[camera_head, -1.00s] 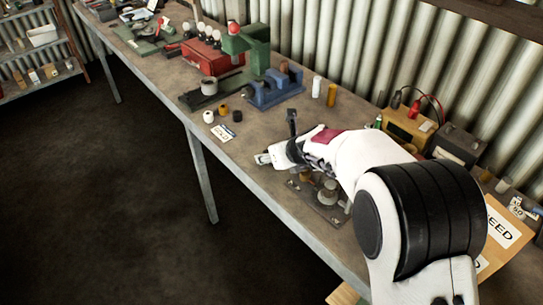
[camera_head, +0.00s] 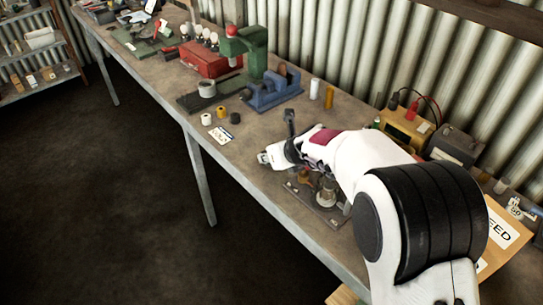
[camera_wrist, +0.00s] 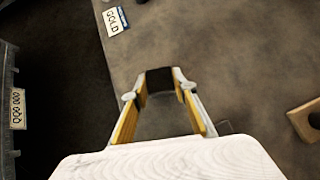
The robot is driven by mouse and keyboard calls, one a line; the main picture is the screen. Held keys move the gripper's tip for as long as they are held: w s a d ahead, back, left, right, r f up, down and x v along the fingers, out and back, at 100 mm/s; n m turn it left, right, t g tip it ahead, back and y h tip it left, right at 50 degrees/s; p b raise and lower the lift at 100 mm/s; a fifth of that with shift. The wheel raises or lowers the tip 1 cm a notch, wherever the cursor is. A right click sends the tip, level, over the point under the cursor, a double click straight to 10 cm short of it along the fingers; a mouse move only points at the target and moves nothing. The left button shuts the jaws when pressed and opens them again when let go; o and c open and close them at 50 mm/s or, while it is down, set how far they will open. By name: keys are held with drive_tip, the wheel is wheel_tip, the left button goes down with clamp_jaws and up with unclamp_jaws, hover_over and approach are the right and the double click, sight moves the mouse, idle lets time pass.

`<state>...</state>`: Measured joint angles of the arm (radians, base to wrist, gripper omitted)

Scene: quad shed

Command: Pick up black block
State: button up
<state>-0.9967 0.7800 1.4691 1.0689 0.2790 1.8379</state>
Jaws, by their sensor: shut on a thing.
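The black block (camera_wrist: 160,78) sits between the fingertips of my gripper (camera_wrist: 160,86) in the wrist view. The two yellow-lined fingers are shut on its sides. In the head view my gripper (camera_head: 265,158) is over the bench near its front edge, and the block cannot be made out there. Whether the block touches the bench is hard to tell.
A small card (camera_head: 221,135), white and dark spools and a blue vise (camera_head: 272,91) are on the bench (camera_head: 262,130) beyond my gripper. A dark plate with round parts (camera_head: 325,200) lies below my arm. A tan piece (camera_wrist: 306,120) is at right in the wrist view.

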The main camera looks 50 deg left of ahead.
drive_tip(key=shift+r, duration=4.75)
